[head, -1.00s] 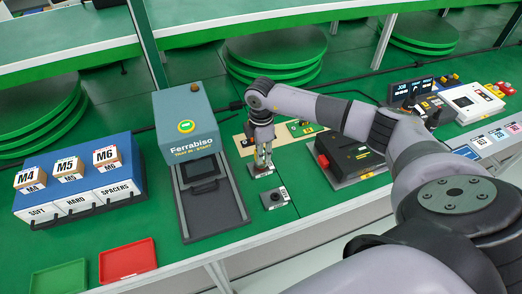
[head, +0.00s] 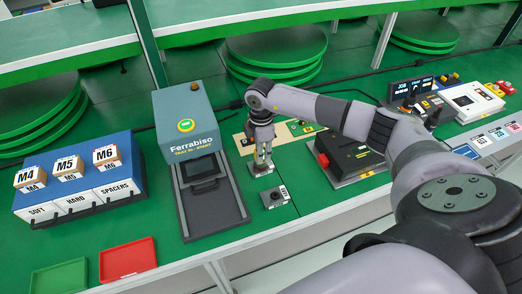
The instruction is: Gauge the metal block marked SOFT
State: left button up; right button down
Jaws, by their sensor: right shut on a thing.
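My right gripper (head: 262,157) points down over the green bench, right of the Ferrabiso machine. It is shut on a small grey metal block (head: 263,169), which is mostly hidden by the fingers and appears at bench level. A second grey metal block (head: 274,198) with a dark round spot on top and a white label lies just in front, apart from the gripper. The labels on both blocks are too small to read. My left gripper is not in view.
The Ferrabiso machine (head: 185,120) has its tray (head: 229,205) out in front. A blue drawer unit (head: 80,172) marked SOFT, HARD and SPACERS stands left. Green (head: 58,279) and red (head: 128,260) trays lie in front. A black and red device (head: 347,157) stands close right.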

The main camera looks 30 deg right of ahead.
jog(key=shift+f, duration=0.55)
dwell(1.0)
jog(key=c, duration=1.2)
grip_release()
jog(key=shift+r, duration=0.1)
notch_tip(320, 180, up, 12)
jog(key=shift+s, duration=0.1)
